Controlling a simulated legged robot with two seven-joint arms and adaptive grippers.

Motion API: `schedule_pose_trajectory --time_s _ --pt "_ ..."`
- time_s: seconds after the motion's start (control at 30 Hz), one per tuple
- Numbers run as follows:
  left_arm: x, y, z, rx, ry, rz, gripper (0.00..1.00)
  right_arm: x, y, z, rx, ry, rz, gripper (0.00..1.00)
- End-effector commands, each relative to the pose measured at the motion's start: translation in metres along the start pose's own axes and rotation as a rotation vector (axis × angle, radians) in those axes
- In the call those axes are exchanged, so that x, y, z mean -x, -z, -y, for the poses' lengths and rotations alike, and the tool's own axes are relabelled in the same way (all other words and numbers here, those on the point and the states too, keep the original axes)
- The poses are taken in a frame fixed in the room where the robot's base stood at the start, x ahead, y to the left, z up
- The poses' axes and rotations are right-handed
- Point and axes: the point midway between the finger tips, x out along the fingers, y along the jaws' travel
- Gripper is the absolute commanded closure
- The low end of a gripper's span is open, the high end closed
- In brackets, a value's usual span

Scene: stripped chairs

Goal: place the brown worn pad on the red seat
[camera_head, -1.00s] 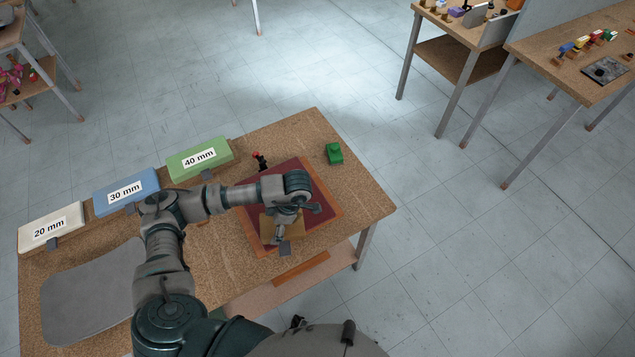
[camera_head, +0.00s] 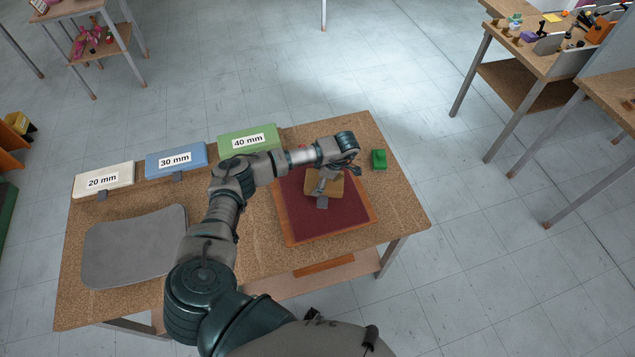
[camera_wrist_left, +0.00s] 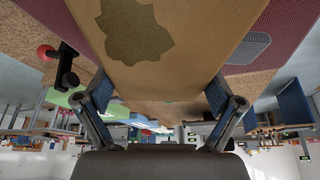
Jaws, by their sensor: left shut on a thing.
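The brown pad (camera_head: 338,185) is in my left gripper (camera_head: 322,188), over the far half of the red seat (camera_head: 325,222). In the left wrist view the pad (camera_wrist_left: 200,40) fills the top middle and bears a darker, ragged worn patch. The left gripper (camera_wrist_left: 160,105) is shut on it, with a finger on either side. The red seat is a dark red square in an orange-brown frame, lying on the cork-topped table. I cannot tell whether the pad touches the seat. My left arm and gripper hide part of the pad. My right gripper is not in view.
White (camera_head: 103,181), blue (camera_head: 176,160) and green (camera_head: 247,141) labelled blocks line the table's back edge. A grey curved panel (camera_head: 133,247) lies at left, a small green block (camera_head: 379,160) at right. A red-tipped black object (camera_wrist_left: 65,68) stands nearby. The table's right front is clear.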

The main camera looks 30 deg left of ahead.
Motion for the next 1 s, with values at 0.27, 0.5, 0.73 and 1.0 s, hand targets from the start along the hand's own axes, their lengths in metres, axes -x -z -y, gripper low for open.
schedule_pose_trajectory --time_s 0.27,0.5,0.73,1.0 --pt "-0.02 -0.005 -0.001 0.001 0.002 0.002 0.42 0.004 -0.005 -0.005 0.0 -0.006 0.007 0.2" --pt "-0.017 -0.008 0.001 0.0 0.001 -0.001 0.0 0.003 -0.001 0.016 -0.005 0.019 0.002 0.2" --pt "-0.012 -0.009 0.001 0.001 -0.001 -0.003 0.0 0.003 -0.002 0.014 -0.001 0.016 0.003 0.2" --pt "0.035 -0.008 -0.001 0.001 -0.004 0.003 0.0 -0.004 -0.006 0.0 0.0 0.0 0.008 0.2"
